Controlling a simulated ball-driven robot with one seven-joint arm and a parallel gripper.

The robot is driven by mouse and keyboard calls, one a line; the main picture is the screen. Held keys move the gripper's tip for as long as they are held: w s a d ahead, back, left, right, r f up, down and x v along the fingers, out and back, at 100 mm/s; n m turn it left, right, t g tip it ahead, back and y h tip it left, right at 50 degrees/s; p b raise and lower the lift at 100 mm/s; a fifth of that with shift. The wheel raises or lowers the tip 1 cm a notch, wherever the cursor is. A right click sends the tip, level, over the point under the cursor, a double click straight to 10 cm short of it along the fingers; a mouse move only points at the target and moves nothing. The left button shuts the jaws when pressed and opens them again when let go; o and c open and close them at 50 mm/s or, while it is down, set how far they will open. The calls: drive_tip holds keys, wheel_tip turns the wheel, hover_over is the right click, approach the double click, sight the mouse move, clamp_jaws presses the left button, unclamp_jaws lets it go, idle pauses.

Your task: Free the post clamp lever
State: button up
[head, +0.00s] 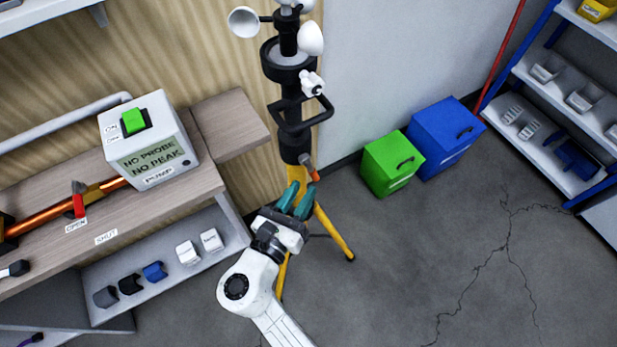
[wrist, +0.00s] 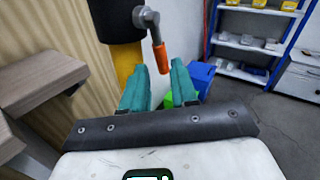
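The post clamp lever (head: 309,168) is a short grey arm with an orange grip, on the side of a black post (head: 294,140) on yellow tripod legs (head: 335,234). In the wrist view the orange grip (wrist: 161,58) hangs down and tilts slightly, seen between and beyond my fingertips. My gripper (head: 295,196) has two teal fingers, spread apart with nothing between them. It is just below and in front of the lever, apart from it as far as I can tell. In the wrist view the open fingers (wrist: 158,85) point toward the lever and the black post.
A wooden bench (head: 185,195) with a white pump box (head: 150,140) is at left; its side ledge (head: 232,120) reaches near the post. Green (head: 392,163) and blue (head: 445,135) bins stand right of the tripod. A shelf rack (head: 560,100) is far right. The floor at right is clear.

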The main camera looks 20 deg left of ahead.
sight(311, 169)
drive_tip(key=shift+w+d, duration=0.2)
drive_tip(key=shift+w, duration=1.65)
drive_tip(key=shift+c, duration=0.2)
clamp_jaws()
